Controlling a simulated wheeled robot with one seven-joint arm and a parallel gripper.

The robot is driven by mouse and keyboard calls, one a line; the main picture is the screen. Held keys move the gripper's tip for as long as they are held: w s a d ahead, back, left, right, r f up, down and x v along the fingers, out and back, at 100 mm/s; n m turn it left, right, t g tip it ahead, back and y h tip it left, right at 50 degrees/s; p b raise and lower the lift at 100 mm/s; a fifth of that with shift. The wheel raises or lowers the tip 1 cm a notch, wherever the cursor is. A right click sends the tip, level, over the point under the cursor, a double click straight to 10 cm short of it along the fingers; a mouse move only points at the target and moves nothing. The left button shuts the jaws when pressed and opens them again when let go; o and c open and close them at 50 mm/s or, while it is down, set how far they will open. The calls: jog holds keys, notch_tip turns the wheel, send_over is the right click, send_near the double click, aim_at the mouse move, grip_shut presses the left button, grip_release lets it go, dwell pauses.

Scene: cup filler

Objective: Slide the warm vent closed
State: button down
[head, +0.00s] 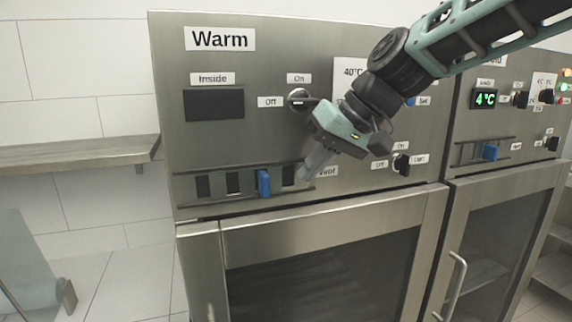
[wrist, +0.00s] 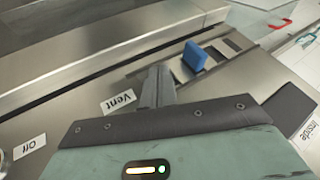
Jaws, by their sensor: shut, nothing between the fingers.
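The warm vent is a slotted strip (head: 218,186) low on the left steel cabinet's front panel, with dark openings showing in it. Its blue slider tab (head: 264,183) stands right of the middle of the strip; it also shows in the wrist view (wrist: 194,56). My gripper (head: 306,174) is shut and empty, its fingertips close to the panel at the strip's right end, to the right of the blue tab. In the wrist view the fingertips (wrist: 158,72) are beside the tab with a small gap. The "Vent" label (wrist: 118,101) is partly hidden by my gripper in the head view.
A Warm knob (head: 299,98) and a lower knob (head: 401,164) stick out of the panel. A second cabinet at right has its own blue vent tab (head: 491,152). Below are glass doors, one with a handle (head: 454,285). A shelf (head: 80,155) is at left.

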aim_at(266, 179)
jog(key=a, duration=0.1)
jog(key=a+p, duration=0.2)
jog(key=shift+s+a+f, duration=0.3)
jog(key=shift+s+f, duration=0.05)
jog(key=shift+s+a+f, duration=0.1)
jog(key=shift+a+f, duration=0.05)
jog(key=shift+a, duration=0.35)
jog(key=shift+s+a, duration=0.25)
jog(key=shift+a, duration=0.5)
jog(key=shift+s+a, duration=0.2)
jog(key=shift+a, duration=0.55)
jog(key=shift+w, duration=0.1)
